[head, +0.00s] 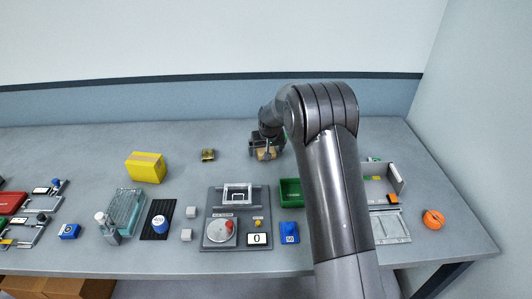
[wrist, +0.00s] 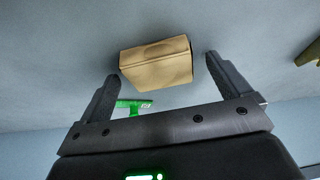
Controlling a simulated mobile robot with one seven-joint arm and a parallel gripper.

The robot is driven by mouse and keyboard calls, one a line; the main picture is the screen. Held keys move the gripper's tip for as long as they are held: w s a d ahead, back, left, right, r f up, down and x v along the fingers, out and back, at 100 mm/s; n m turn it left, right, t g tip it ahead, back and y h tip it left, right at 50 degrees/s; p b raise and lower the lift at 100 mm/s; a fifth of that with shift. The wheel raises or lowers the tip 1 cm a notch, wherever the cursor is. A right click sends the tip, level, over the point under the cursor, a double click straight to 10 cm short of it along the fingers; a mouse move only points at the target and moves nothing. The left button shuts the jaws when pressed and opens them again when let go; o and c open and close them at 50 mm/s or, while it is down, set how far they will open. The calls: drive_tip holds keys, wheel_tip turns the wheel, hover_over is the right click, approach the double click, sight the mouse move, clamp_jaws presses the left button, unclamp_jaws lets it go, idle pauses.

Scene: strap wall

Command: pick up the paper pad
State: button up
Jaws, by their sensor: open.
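A tan block (wrist: 155,65) that looks like the paper pad lies on the grey table in the wrist view. In the head view it shows as a small tan patch (head: 267,154) under my gripper, partly hidden by it. My gripper (wrist: 160,68) is open, with one fingertip to each side of the block. A gap shows on both sides, so the fingers do not appear to grip it. In the head view my gripper (head: 266,156) is low over the back middle of the table.
A green piece (wrist: 132,105) shows near the left finger in the wrist view. A small gold object (head: 208,155) and a yellow box (head: 146,167) stand to the left.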

drive_tip(key=shift+c, duration=0.3)
drive_tip(key=c, duration=1)
drive_tip(key=shift+r, duration=0.1)
